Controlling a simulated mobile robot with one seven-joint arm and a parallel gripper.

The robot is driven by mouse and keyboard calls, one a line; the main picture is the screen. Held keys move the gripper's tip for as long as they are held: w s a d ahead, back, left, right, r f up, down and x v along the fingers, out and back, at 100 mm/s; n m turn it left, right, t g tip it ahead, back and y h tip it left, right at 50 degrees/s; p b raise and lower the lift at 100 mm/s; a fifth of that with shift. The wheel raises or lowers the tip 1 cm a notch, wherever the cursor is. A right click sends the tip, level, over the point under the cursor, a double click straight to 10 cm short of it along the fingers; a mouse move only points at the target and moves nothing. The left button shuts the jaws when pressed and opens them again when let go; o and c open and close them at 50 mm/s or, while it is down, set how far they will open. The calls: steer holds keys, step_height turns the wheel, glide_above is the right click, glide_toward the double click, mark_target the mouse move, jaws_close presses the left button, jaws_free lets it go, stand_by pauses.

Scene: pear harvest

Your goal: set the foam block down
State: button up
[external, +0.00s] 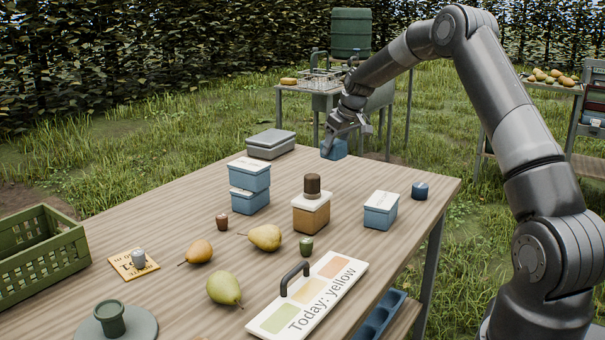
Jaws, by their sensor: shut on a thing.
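A blue block (334,150), which I take to be the foam block, is at my gripper (345,130), near the far right edge of the wooden table (160,213). My gripper points down and is shut on the block. The fingers are small and dark here, and they hide part of the block's top. I cannot tell whether the block's underside is above the table top or past its edge.
A grey lidded box (270,144), stacked blue boxes (249,188), a brown box (311,213) and another blue box (381,210) stand nearby. Pears (265,237), a sign board (308,296) and a green crate (40,255) lie closer. Bare wood lies between the boxes.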

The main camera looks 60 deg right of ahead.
steer(key=s+m+h, duration=0.1)
steer(key=s+m, duration=0.2)
steer(key=s, duration=1.1)
steer(key=w+a+f, duration=0.1)
steer(key=w+f, duration=0.1)
steer(key=w, duration=0.1)
steer(key=w+a+f, duration=0.2)
steer(key=w, duration=0.1)
steer(key=w+a+f, duration=0.1)
steer(key=w+f, duration=0.1)
steer(key=w, duration=0.1)
steer(key=shift+w+a+f, duration=0.15)
steer(key=shift+w+f, duration=0.05)
steer(key=shift+w, duration=0.05)
steer(key=shift+f, duration=2.05)
steer(key=o, duration=1)
steer(key=shift+f, duration=0.1)
steer(key=shift+c, duration=0.2)
